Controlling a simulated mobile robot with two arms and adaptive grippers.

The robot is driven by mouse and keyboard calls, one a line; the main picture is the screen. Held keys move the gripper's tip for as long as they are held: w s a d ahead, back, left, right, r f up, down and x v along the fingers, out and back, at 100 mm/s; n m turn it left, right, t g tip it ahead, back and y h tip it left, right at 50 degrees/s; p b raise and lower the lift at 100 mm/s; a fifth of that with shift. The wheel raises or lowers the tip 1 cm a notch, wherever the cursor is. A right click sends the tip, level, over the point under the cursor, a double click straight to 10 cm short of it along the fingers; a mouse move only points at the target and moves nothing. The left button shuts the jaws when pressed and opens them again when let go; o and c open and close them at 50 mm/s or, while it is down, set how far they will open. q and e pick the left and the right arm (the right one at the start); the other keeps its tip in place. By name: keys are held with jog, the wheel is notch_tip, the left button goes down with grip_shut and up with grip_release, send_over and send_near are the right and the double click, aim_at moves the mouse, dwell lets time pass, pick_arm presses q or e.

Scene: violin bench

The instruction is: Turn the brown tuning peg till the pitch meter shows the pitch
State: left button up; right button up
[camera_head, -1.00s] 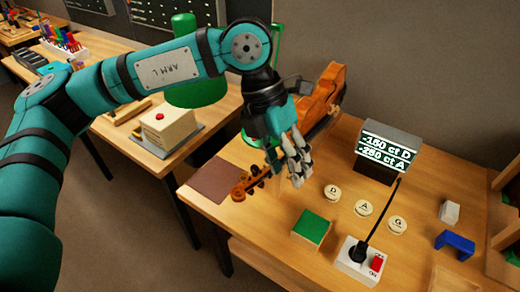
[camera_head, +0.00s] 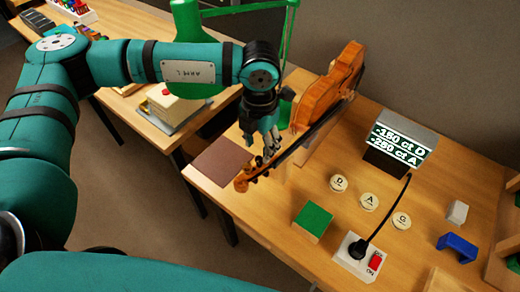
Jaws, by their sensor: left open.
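The orange-brown violin (camera_head: 328,88) lies on its side on the bench, its neck running down and left to the scroll and pegs (camera_head: 246,178). The pegs are small here, and I cannot single out the brown one. The pitch meter (camera_head: 397,145) stands right of the violin and reads -150 ct D and -250 ct A. My left gripper (camera_head: 268,158) points down over the neck close to the pegbox, its jaws open. I cannot tell whether its fingers touch the neck. My right gripper is not in view.
Round buttons D (camera_head: 338,183), A (camera_head: 369,202) and G (camera_head: 401,220) lie in front of the meter. A green block (camera_head: 313,219), a switched socket (camera_head: 356,258) with a cable, a blue bracket (camera_head: 457,247) and a brown mat (camera_head: 218,162) share the bench.

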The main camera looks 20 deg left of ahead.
aim_at(260, 157)
pick_arm(q)
notch_tip(260, 157, down, 3)
jog(key=shift+s+r+p, duration=0.15)
jog(key=shift+p, duration=0.25)
jog(key=shift+f, duration=1.1)
grip_shut()
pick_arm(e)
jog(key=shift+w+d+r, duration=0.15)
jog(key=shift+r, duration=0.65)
